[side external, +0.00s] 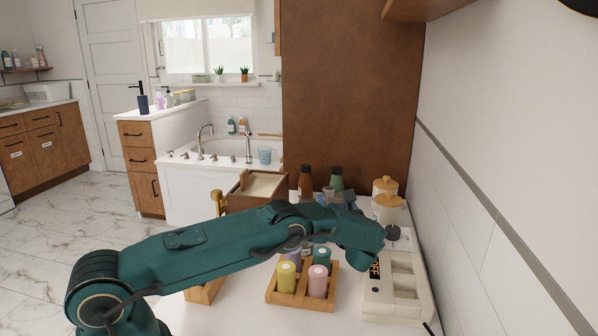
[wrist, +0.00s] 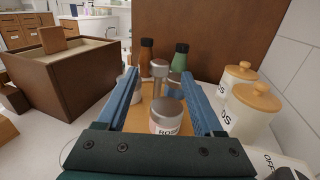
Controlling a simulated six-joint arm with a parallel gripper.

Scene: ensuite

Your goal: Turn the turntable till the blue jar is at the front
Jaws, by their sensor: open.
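In the wrist view, my gripper (wrist: 160,80) is open, with one blue finger on each side of the turntable's middle. The turntable (wrist: 147,90) shows as a light wooden surface with a grey upright post (wrist: 160,69) at its centre. Another grey-lidded jar (wrist: 137,88) is partly hidden by the left finger.
A brown box (wrist: 60,80) stands left. A brown bottle (wrist: 146,54) and a green bottle (wrist: 180,60) stand behind. Wooden-lidded canisters (wrist: 245,108) stand right. A wooden rack (side external: 300,299) of coloured containers and a white device (side external: 395,300) are near the arm.

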